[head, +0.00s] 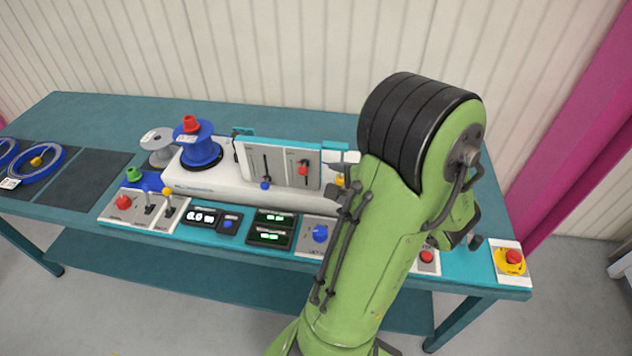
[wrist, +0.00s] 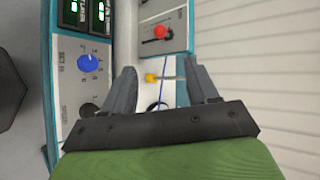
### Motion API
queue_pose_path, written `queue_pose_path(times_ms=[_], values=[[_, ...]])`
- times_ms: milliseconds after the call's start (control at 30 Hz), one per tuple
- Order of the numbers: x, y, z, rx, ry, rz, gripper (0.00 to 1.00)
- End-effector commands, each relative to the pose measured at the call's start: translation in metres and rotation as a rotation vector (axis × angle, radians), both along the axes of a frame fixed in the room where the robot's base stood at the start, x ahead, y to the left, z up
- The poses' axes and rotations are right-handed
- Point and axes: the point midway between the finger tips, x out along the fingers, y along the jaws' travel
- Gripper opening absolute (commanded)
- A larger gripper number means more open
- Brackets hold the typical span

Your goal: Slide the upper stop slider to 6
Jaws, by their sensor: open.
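An upright grey panel (head: 283,163) carries two vertical sliders, one with a blue knob (head: 265,185) low in its slot and one with a red knob (head: 303,171) higher up. Their labels and scale numbers are too small to read, so I cannot tell which is the upper stop. The red knob also shows in the wrist view (wrist: 160,31), beyond my fingertips. My gripper (wrist: 163,82) is open, its fingers apart. A small yellow knob (wrist: 152,77) on a thin rod appears between the fingers; I cannot tell whether they touch it. In the head view my arm hides most of the gripper.
The panel stands on a white machine body (head: 220,188) with a blue spool (head: 198,145) at left. In front lie switches, displays and a blue dial (head: 320,233). A red emergency button (head: 514,257) sits at the right table edge. A ribbed wall is behind.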

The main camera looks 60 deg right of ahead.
Motion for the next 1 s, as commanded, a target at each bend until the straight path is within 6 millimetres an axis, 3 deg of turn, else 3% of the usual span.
queue_pose_path(times_ms=[600,800,1000], values=[[0.103,-0.04,-0.066,-0.001,0.003,0.013,0.59],[0.119,-0.049,-0.078,-0.002,0.003,0.009,0.59],[0.12,-0.05,-0.079,-0.002,0.003,0.008,0.59]])
